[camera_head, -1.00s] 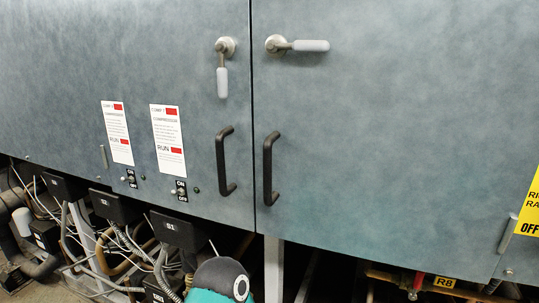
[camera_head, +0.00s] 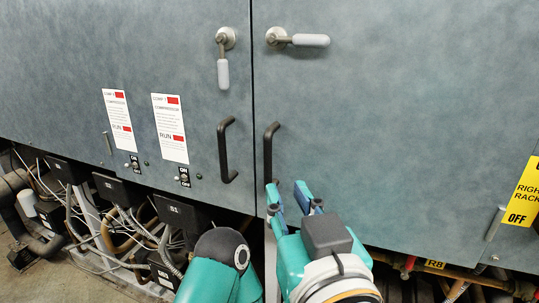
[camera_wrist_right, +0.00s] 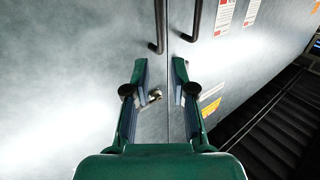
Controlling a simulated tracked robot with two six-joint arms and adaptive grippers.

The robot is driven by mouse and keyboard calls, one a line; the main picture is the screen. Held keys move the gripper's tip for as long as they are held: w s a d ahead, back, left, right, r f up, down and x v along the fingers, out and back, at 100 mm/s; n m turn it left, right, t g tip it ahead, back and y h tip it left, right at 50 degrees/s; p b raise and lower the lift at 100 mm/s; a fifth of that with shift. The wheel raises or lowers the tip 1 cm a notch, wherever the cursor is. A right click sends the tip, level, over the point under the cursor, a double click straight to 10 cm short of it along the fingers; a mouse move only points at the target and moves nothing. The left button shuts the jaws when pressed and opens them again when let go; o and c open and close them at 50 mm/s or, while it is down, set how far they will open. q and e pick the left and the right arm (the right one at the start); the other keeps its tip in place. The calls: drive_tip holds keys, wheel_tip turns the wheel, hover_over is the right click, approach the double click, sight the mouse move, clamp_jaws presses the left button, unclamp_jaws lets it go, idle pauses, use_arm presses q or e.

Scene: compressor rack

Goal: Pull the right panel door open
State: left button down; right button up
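The right panel door (camera_head: 400,120) is a blue-grey panel, closed flush along the seam with the left door. Its black bar handle (camera_head: 268,153) stands upright beside the seam. Its grey lever (camera_head: 303,41) points sideways to the right. My right gripper (camera_head: 289,190) is open and empty, just below and right of that handle's lower end. In the right wrist view, the open fingers (camera_wrist_right: 160,63) face the door, and the right door's handle (camera_wrist_right: 160,25) lies beyond the fingertips, near the middle of the gap. My left gripper is not in view.
The left door (camera_head: 100,60) has its own black handle (camera_head: 225,150) close by and a lever (camera_head: 222,62) pointing down. Pipes, wires and black boxes (camera_head: 105,188) fill the space below the panels. A yellow label (camera_head: 521,192) is at the right edge.

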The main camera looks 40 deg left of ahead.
sight(269, 157)
drive_tip(key=p+x, duration=0.1)
drive_tip(key=x, duration=1.1)
drive_tip(key=shift+w+a, duration=0.3)
clamp_jaws()
